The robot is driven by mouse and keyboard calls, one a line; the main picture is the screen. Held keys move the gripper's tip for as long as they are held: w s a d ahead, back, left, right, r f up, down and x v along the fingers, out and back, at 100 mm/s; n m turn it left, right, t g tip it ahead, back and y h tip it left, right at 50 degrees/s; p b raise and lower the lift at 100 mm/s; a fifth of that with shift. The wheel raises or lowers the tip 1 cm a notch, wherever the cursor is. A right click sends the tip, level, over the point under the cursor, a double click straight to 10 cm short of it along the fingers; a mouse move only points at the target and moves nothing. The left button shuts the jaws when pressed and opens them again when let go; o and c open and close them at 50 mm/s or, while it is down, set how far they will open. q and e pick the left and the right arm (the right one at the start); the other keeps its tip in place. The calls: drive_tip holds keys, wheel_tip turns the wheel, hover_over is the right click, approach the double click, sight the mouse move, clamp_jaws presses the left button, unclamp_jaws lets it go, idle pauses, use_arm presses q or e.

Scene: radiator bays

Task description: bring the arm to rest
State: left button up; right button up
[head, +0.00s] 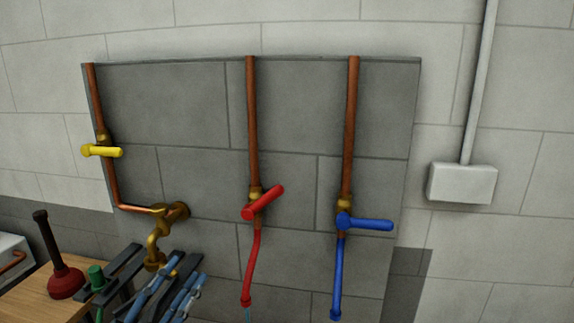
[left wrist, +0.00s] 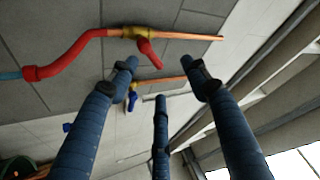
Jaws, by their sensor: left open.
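My left gripper (head: 172,276) is at the lower left of the head view, below the brass tap (head: 158,238) and apart from the valve levers. Its blue-grey fingers are spread and empty; they also fill the left wrist view (left wrist: 163,78). The yellow lever (head: 102,151) lies nearly level on the left copper pipe. The red lever (head: 263,202) slants up to the right on the middle pipe and also shows in the left wrist view (left wrist: 149,52). The blue lever (head: 366,223) lies nearly level on the right pipe. My right gripper is not in view.
A wooden bench (head: 30,292) at lower left carries a red plunger (head: 65,278). A grey wall box (head: 461,183) with a conduit is at the right.

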use_arm(q)
drive_tip(key=s+a+f+n+g+y, duration=0.1)
drive_tip(key=s+f+n+g+y, duration=0.3)
drive_tip(key=f, duration=0.6)
drive_tip(key=a+f+n+g+y, duration=0.2)
drive_tip(key=f+n+y, duration=0.5)
drive_tip(key=f, duration=0.2)
drive_tip(key=s+d+f+n+g, duration=0.15)
drive_tip(key=s+f+g, duration=0.4)
drive_tip(key=s, duration=0.65)
drive_tip(key=s+d+f+n+g, duration=0.15)
drive_tip(key=s+f+g, duration=0.4)
drive_tip(key=s, duration=0.65)
wheel_tip(320, 180, down, 28)
drive_tip(key=s, duration=0.3)
drive_tip(key=s+a+f+g, duration=0.1)
drive_tip(key=s+a+f, duration=0.1)
drive_tip(key=s+f, duration=0.5)
drive_tip(key=s+a+f+g+y, duration=0.1)
drive_tip(key=s+f, duration=0.7)
drive_tip(key=s, duration=0.1)
drive_tip(key=shift+s+a+f, duration=0.25)
drive_tip(key=shift+s+a, duration=0.1)
drive_tip(key=shift+a, duration=0.05)
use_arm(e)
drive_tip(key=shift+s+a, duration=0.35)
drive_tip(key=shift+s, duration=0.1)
